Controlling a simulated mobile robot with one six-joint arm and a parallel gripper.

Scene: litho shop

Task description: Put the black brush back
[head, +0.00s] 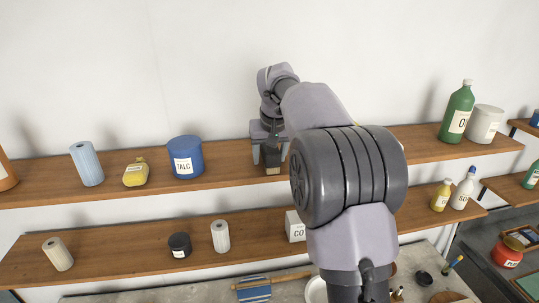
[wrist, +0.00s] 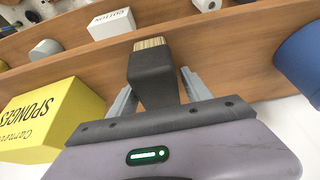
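My gripper (head: 270,157) points down at the upper shelf (head: 226,177), between the blue TALC tub and my arm. In the wrist view, its two grey fingers (wrist: 158,85) lie on either side of the black brush (wrist: 153,78) and appear to touch it. The brush's tan bristles (wrist: 150,43) point away from my palm. In the head view, the brush (head: 272,158) hangs bristles down in front of the shelf boards. I cannot tell whether the bristles touch the shelf.
The blue TALC tub (head: 186,157) stands left of my gripper. A yellow SPONGES box (wrist: 48,120) is close on the other side, in the wrist view. A white carton (head: 295,226) stands on the lower shelf (head: 120,263). A green bottle (head: 457,112) is far right.

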